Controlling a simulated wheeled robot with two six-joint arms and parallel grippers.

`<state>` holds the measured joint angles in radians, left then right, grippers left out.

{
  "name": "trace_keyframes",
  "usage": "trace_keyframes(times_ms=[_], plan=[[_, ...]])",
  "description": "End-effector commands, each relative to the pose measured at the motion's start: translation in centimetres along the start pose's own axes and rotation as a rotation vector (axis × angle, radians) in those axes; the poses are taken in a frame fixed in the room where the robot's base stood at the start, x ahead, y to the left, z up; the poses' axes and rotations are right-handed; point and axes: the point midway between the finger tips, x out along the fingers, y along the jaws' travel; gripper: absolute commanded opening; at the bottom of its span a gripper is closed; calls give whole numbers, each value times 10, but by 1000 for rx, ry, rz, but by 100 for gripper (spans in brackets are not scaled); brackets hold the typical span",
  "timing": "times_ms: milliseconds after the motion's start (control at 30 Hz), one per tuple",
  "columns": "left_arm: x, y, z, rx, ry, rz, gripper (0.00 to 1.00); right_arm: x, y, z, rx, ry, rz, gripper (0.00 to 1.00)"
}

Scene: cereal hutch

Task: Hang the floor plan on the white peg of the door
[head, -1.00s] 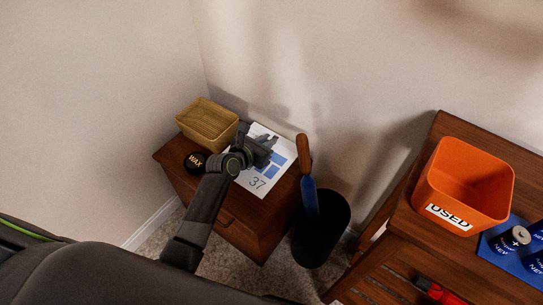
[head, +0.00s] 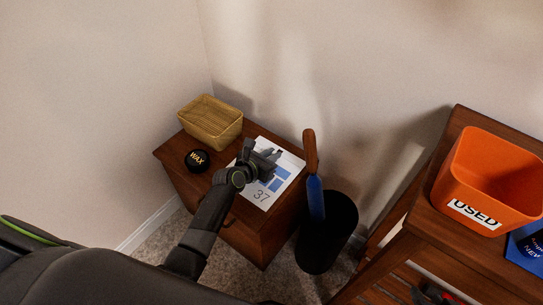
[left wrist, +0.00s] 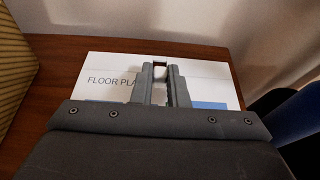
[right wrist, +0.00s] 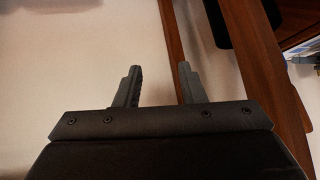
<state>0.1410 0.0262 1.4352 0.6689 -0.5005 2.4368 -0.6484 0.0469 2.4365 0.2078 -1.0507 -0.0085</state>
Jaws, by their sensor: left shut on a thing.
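The floor plan (head: 290,163) is a white sheet with blue blocks and the number 37, lying over the top of the small brown cabinet in the head view. In the left wrist view the floor plan (left wrist: 110,68) shows the words "FLOOR PLA", partly covered by my fingers. My left gripper (head: 270,157) is shut on the floor plan near its far edge; its fingers also show in the left wrist view (left wrist: 161,72). My right gripper (right wrist: 161,68) is open and empty in the right wrist view. The door and its white peg are not in view.
A wicker basket (head: 211,124) and a black wax tin (head: 197,160) stand on the brown cabinet (head: 246,228). A black bin (head: 338,228) with a blue, wooden-handled tool (head: 315,194) is beside it. An orange USED bin (head: 470,165) stands on the wooden table (head: 452,250) at right.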

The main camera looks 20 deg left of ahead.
Motion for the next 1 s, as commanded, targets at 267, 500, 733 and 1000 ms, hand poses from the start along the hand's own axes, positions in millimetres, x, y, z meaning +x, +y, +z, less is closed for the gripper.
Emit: trace_keyframes(times_ms=[267, 500, 733, 1000], plan=[[0, 0, 1, 0, -1, 1, 0, -10, -5, 38, 22, -196, -27, 36], [0, 0, 0, -1, -1, 0, 0, -10, -6, 43, 24, -216, -30, 36], [1, 0, -2, -1, -1, 0, 0, -9, -5, 40, 22, -200, -27, 36], [2, 0, -4, -1, -1, 0, 23, -8, -4, 35, 20, -171, -22, 36]])
